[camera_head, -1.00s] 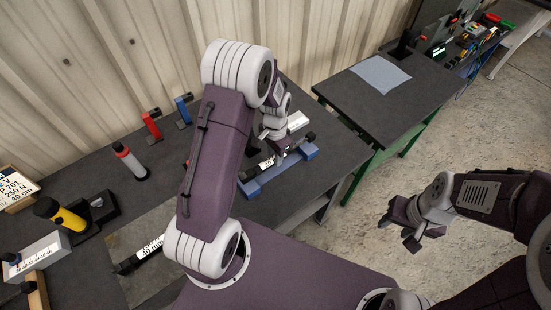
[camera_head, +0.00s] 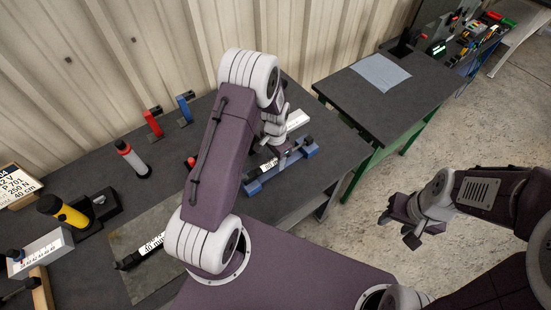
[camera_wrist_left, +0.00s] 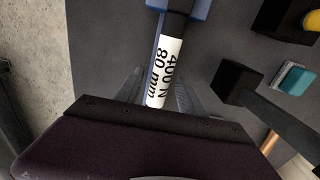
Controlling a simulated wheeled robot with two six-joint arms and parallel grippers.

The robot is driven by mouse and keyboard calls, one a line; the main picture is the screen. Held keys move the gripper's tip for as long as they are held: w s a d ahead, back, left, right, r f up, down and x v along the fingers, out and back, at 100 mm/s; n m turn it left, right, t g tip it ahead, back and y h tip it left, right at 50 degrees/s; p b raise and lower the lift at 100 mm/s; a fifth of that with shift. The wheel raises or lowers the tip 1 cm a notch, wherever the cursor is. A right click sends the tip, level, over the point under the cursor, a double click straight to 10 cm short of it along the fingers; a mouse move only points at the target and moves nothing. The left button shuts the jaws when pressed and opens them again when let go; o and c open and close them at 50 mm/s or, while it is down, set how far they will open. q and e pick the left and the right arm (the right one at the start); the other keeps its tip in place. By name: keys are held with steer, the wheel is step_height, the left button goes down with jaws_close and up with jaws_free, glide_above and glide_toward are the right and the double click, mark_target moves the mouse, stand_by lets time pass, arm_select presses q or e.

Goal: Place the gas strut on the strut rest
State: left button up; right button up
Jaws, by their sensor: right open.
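A gas strut, black with a white label (camera_wrist_left: 166,65) reading "400 N 80 mm", lies along the blue strut rest (camera_wrist_left: 199,8) in the left wrist view. The head view shows the blue rest (camera_head: 252,187) near the bench's right edge, with the strut (camera_head: 266,166) on it, partly hidden by my arm. My left gripper (camera_wrist_left: 160,92) has its fingers on either side of the labelled body, with a slim gap showing, so it looks open. My right gripper (camera_head: 398,228) is open and empty over the floor, right of the bench.
Another labelled cylinder (camera_head: 150,246) lies on a grey mat (camera_head: 122,240). A green-framed table (camera_head: 385,110) stands beyond.

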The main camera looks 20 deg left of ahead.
mark_target(276, 159)
arm_select(q)
steer(key=shift+r, duration=0.3)
step_height(276, 159, up, 11)
steer(key=b, duration=0.1)
steer(key=s+d+n+b, duration=0.1)
steer(key=s+n, duration=0.2)
steer(key=s, duration=0.4)
steer(key=s+d+n+t+b, duration=0.1)
steer(key=s+d+n, duration=0.1)
steer(key=s, duration=0.5)
steer(key=shift+s+r+n, duration=0.15)
steer(key=shift+s+n, duration=0.2)
steer(key=shift+n, duration=0.25)
steer(key=shift+w, duration=0.1)
